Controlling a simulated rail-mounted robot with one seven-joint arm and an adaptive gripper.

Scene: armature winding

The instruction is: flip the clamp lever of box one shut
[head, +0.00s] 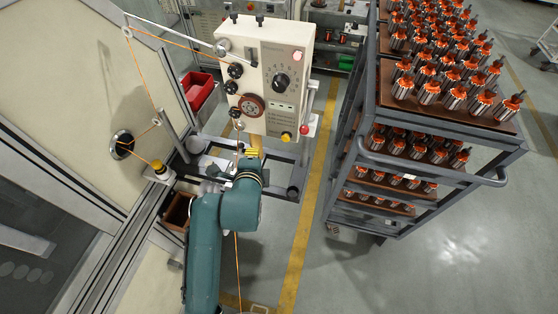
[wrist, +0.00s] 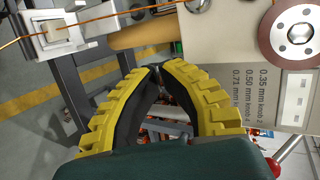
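The cream box (head: 272,75) with a dial, several black knobs and a reddish-brown disc (head: 250,105) stands at the top middle of the head view. A red-ball lever (head: 304,130) sits at its lower right edge. In the wrist view the box face (wrist: 255,75) shows printed wire sizes, and the red ball (wrist: 274,166) shows at the lower right. I cannot tell whether this is the clamp lever, or its position. My gripper (head: 252,151) is just below the box. In the wrist view its yellow fingertips (wrist: 157,69) meet with nothing visible between them.
Orange wire (head: 141,70) runs over guides left of the box. It also crosses a white block (wrist: 58,38) in the wrist view. A red bin (head: 197,91) stands left. A rack (head: 430,175) of armatures stands right. The aisle floor (head: 340,270) is clear.

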